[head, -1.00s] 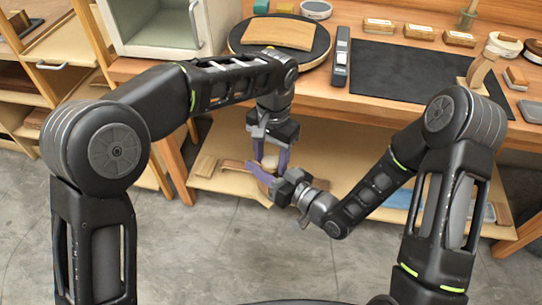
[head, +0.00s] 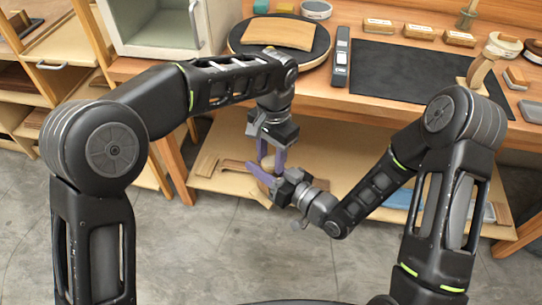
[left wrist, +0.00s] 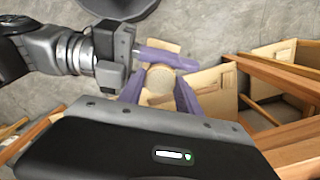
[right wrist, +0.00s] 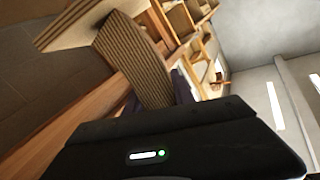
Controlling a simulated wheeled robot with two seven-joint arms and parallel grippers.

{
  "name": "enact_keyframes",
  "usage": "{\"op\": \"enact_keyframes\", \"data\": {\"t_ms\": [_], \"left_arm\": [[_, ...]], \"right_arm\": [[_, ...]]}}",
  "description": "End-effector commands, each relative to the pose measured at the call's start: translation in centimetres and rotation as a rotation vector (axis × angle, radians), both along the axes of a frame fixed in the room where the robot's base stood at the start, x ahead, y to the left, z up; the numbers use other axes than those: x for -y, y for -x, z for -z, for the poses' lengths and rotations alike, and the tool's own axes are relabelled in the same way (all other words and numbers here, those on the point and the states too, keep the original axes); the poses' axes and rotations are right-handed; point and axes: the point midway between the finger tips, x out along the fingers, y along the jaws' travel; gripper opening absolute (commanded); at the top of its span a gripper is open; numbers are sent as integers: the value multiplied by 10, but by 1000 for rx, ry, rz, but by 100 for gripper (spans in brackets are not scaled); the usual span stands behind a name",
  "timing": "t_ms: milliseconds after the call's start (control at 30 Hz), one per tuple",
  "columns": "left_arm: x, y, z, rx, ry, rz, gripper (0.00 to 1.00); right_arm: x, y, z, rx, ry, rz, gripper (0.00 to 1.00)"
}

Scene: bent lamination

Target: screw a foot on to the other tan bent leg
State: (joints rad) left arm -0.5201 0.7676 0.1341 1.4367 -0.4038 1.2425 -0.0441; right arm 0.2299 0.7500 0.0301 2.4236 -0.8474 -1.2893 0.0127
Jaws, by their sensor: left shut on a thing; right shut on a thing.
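My left gripper (head: 271,160) points down in front of the bench and is shut on a round, pale, speckled foot (left wrist: 160,82). The foot sits between the purple fingers in the left wrist view. My right gripper (head: 265,181), just below, is shut on a tan bent leg (right wrist: 135,60), whose striped laminated layers show in the right wrist view. In the head view the leg's lower end (head: 258,194) shows beside the fingers. The foot is at the leg's upper end; the fingers hide the joint, so I cannot tell how far it is seated.
Another tan bent piece (head: 481,70) stands at the right of the bench by a dark mat (head: 420,75). A round dark plate (head: 242,48) carries a curved tan board (head: 279,33). The lower shelf (head: 335,160) holds wooden pieces behind my grippers. The floor in front is clear.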

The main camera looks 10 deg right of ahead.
Motion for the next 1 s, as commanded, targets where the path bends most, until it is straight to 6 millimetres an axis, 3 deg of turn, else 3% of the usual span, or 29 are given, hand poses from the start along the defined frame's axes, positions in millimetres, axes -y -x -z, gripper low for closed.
{"op": "enact_keyframes", "data": {"t_ms": [67, 100, 333, 667, 1000], "left_arm": [[0, 0, 0, 1, -1, -2, 0], [0, 0, 0, 1, -1, -2, 42], [0, 0, 0, 1, -1, -3, 61], [0, -1, -3, 2, 1, -4, 62], [2, -2, -41, 2, 1, -4, 62]], "right_arm": [[0, 0, 0, 1, -1, -1, 0], [0, 0, 0, 1, -1, -1, 0], [0, 0, 0, 1, -1, 0, 0], [0, 0, -1, 1, -1, 0, 0], [0, 0, -1, 1, -1, 0, 0]]}}
